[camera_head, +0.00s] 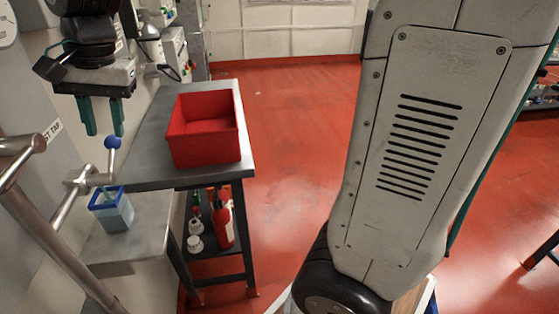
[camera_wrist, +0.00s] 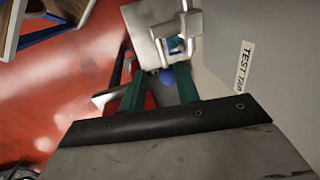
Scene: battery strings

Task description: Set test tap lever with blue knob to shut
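The test tap (camera_head: 78,184) sticks out from the wall at the left in the head view. Its lever (camera_head: 110,165) stands up from the tap body, with the blue knob (camera_head: 112,142) on top. My gripper (camera_head: 104,132) points down just above the knob, its two green fingers apart and empty. In the wrist view the blue knob (camera_wrist: 167,76) appears between the fingers, beyond their tips; contact cannot be made out. The wall label "TEST TAP" (camera_wrist: 243,68) shows at the right there.
A blue-rimmed container (camera_head: 115,213) stands below the tap on a grey ledge (camera_head: 140,240). A red bin (camera_head: 205,145) sits on the metal table (camera_head: 150,165) to the right. A pipe rail (camera_head: 50,240) runs at the front left. Red floor lies open beyond.

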